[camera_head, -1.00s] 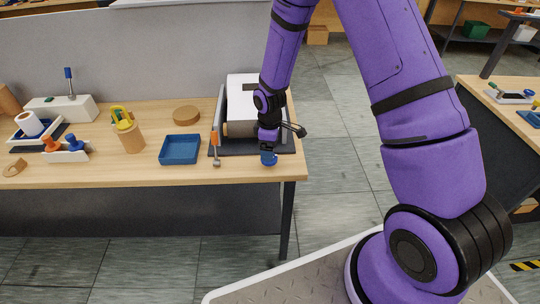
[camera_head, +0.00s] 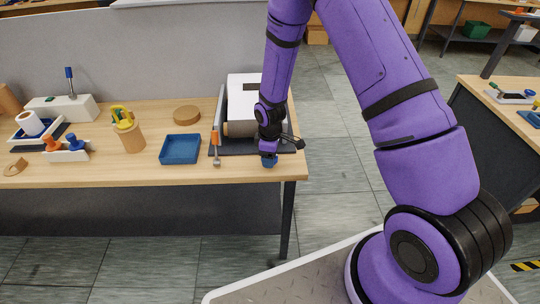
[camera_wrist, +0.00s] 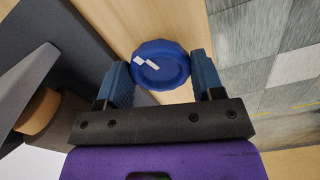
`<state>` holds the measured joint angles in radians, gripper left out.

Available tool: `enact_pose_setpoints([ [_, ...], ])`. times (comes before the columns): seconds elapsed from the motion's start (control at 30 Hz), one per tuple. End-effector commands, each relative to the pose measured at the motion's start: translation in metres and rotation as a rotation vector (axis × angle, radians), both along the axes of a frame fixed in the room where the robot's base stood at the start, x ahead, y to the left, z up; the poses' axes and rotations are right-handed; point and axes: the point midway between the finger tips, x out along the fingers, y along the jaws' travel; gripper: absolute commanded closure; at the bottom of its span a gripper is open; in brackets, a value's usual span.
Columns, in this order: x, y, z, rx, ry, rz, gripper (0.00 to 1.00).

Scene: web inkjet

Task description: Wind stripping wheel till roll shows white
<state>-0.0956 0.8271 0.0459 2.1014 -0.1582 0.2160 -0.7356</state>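The blue stripping wheel (camera_wrist: 161,65), a round knob with two white marks, sits between the fingertips of my gripper (camera_wrist: 160,70) in the wrist view. A blue finger lies against each side, so my gripper looks shut on it. In the head view my gripper (camera_head: 268,158) is at the front right of the printer (camera_head: 244,92), and the wheel is mostly hidden. A tan-brown roll (camera_wrist: 42,108) shows at the left of the wrist view; its brown end (camera_head: 236,129) shows below the printer's white top. No white is clear on the roll's visible surface.
An orange-handled tool (camera_head: 215,146) lies just left of the printer. A blue tray (camera_head: 180,149), a tan cup of tools (camera_head: 131,139) and a brown disc (camera_head: 186,115) stand further left. The table's right edge is close to my gripper, with open floor beyond.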

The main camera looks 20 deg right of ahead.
Motion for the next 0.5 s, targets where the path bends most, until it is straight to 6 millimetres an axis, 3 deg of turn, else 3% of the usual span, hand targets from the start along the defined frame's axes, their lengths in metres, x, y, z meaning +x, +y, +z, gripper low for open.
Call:
enact_pose_setpoints([
  [0.27,0.0001,0.0,0.0002,0.0,0.0,-0.039,0.62],
  [0.5,-0.0002,0.0006,0.0003,0.0,0.0,-0.175,0.62],
])
